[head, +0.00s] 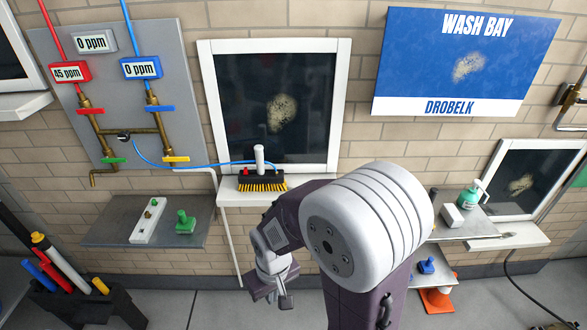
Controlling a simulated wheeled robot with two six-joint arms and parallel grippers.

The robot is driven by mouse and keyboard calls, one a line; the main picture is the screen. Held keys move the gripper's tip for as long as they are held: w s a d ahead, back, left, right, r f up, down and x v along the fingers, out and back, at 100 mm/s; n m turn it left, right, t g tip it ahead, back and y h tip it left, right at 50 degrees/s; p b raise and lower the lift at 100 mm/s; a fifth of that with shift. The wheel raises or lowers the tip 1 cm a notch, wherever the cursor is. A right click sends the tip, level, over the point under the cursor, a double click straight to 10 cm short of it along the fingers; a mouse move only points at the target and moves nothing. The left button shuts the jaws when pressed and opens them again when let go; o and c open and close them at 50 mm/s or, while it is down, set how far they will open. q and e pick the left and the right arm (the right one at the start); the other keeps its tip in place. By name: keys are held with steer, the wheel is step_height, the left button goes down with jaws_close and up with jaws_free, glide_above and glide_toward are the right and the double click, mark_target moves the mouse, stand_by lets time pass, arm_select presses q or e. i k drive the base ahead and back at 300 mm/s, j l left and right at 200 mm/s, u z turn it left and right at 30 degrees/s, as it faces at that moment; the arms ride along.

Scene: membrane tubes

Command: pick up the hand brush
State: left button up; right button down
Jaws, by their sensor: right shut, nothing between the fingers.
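A brush (262,184) with a black block, yellow bristles and an upright white handle stands on the white sill below the middle window. It looks like the hand brush. A blue hose (190,165) runs from the pipes on the left to the brush area; I cannot tell whether it joins the brush. My right gripper (273,295) hangs below and in front of that sill, well apart from the brush. It is shut and empty. My right arm hides part of the sill's right side. My left gripper is not in view.
A grey shelf (100,238) at left holds a white strip and a green fitting (185,222). A black bin (85,308) of coloured handles stands lower left. At right, a green spray bottle (472,194) stands near a white box (452,216).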

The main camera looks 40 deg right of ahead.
mark_target(270, 179)
steer(key=z, duration=0.95)
